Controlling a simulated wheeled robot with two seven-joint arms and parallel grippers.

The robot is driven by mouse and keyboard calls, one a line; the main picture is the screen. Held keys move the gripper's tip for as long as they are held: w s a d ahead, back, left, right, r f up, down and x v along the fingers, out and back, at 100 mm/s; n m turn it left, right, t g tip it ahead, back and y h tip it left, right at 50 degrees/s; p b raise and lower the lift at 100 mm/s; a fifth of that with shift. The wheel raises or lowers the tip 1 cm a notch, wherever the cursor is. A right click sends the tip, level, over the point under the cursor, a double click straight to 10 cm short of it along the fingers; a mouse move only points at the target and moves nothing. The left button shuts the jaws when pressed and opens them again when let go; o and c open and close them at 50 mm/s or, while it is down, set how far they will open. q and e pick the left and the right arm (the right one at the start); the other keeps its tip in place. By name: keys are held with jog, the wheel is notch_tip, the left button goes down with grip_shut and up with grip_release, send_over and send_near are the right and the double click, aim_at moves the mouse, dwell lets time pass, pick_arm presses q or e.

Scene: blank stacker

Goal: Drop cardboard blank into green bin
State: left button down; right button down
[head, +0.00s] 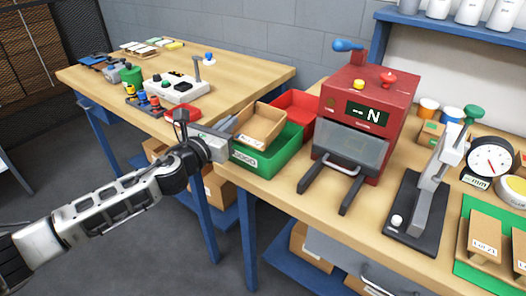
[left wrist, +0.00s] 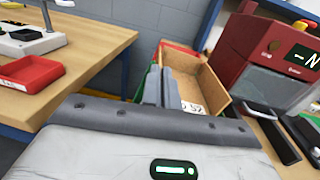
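The cardboard blank (head: 262,122) is a tan, open, tray-like piece, tilted over the green bin (head: 285,157). It also shows in the left wrist view (left wrist: 205,82), with a white label on its near wall. The green bin stands at the bench's left end with a white label on its front. My left gripper (head: 229,126) reaches in from the left and appears shut on the blank's near left edge. Its fingers (left wrist: 160,88) look close together there, and the exact contact is hidden. Whether the blank touches the bin cannot be told. My right gripper is not in view.
A red bin (head: 297,108) stands behind the green one. A red machine (head: 368,105) with dark forks stands to their right, then a grey press (head: 428,190) and a dial gauge (head: 490,160). A second wooden table (head: 240,80) with switches and trays is at left.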

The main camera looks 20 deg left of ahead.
pick_arm(q)
jog(key=c, duration=1.6)
grip_release()
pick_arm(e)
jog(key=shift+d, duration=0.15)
pick_arm(q)
jog(key=b+v, duration=0.4)
jog(key=v, duration=1.2)
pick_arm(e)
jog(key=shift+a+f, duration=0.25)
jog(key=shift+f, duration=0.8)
pick_arm(q)
jog(key=shift+r, duration=0.15)
